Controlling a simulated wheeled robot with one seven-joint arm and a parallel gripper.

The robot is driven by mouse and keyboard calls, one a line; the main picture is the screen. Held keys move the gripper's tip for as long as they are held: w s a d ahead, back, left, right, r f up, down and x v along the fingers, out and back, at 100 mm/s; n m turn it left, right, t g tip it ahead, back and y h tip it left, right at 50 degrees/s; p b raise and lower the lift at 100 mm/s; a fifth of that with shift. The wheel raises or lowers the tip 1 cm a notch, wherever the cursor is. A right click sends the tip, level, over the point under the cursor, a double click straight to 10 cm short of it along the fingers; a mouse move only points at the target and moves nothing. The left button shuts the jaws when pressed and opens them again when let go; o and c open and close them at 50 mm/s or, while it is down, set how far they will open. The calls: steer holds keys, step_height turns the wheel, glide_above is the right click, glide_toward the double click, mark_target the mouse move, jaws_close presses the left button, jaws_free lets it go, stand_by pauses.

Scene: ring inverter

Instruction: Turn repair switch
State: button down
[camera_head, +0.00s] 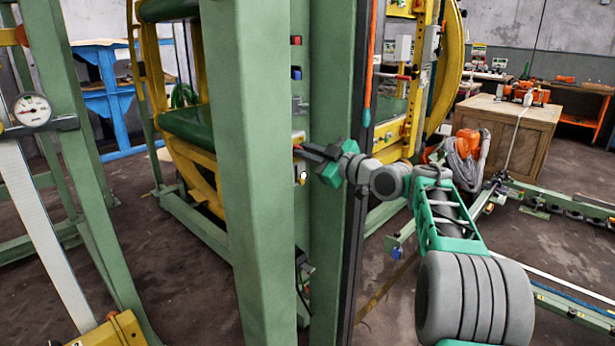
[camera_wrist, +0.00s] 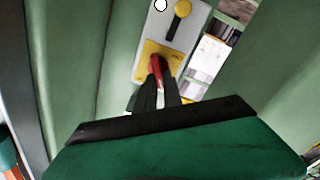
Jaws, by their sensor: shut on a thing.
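The repair switch has a red handle (camera_wrist: 155,66) on a yellow plate (camera_wrist: 146,73), mounted on the inner face of a green post, in the wrist view. My gripper (camera_wrist: 157,85) is shut on the red handle, its dark fingers close together at it. The fingertips hide part of the handle. In the head view my gripper (camera_head: 302,150) reaches from the right to the green post (camera_head: 262,170). Only a sliver of the yellow plate (camera_head: 298,138) shows there, and the handle is hard to make out.
Red (camera_head: 296,40) and blue (camera_head: 296,73) parts sit higher on the post. A wooden crate (camera_head: 500,135) stands back right.

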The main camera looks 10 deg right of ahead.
steer(key=shift+s+a+f+n+b, duration=0.1)
steer(key=shift+f+n+b, duration=0.05)
steer(key=shift+n+b, duration=1.9)
steer(key=shift+a+f+n+b, duration=0.1)
steer(key=shift+f+n+b, duration=0.1)
steer(key=shift+n+b, duration=1.85)
steer(key=shift+s+a+f+n+b, duration=0.15)
steer(key=shift+n+b, duration=1.35)
steer(key=shift+b, duration=1)
steer(key=shift+w+d, duration=0.1)
steer(key=c, duration=1.5)
jaws_free()
steer(key=shift+d, duration=0.1)
